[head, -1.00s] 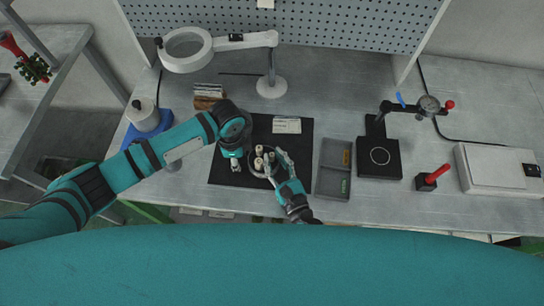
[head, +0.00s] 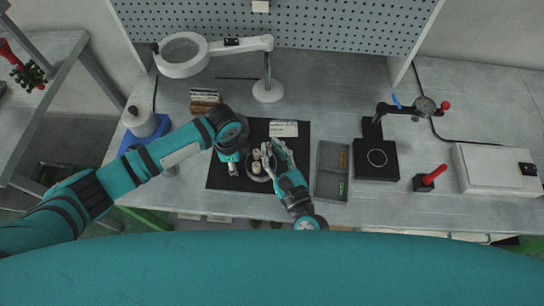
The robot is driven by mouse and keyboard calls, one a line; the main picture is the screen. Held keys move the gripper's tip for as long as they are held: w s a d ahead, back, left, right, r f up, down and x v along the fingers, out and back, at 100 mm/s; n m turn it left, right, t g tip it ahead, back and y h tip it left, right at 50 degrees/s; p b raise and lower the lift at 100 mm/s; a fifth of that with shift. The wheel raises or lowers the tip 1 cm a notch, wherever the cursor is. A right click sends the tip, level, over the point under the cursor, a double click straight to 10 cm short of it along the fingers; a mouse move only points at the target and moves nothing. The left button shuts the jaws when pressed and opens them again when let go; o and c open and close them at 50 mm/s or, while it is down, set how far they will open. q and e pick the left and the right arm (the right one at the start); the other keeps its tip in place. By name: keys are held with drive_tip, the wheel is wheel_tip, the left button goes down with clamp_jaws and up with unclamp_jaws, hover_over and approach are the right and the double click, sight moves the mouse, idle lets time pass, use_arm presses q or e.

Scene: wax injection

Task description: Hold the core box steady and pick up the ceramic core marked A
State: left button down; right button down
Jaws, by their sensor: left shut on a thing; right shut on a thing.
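The core box (head: 262,179) is a round dark container on the black mat, with several pale ceramic cores (head: 257,168) in it. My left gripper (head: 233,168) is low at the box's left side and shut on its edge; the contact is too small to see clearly. My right gripper (head: 268,150) reaches over the box from the right. It is shut on a pale core, mostly hidden by its fingers. I cannot read any letter on the cores, so I cannot tell which is marked A.
The black mat (head: 222,178) carries a white card (head: 284,129) behind the box. A grey two-compartment tray (head: 332,186) stands to the right, then a black gauge stand (head: 376,163). A magnifier lamp (head: 268,91) stands behind. A blue-based pot (head: 139,121) is at left.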

drive_tip(key=shift+r, duration=1.1)
use_arm(q)
drive_tip(key=c, duration=1)
unclamp_jaws()
drive_tip(key=shift+o, duration=0.2)
wheel_tip(320, 180, up, 12)
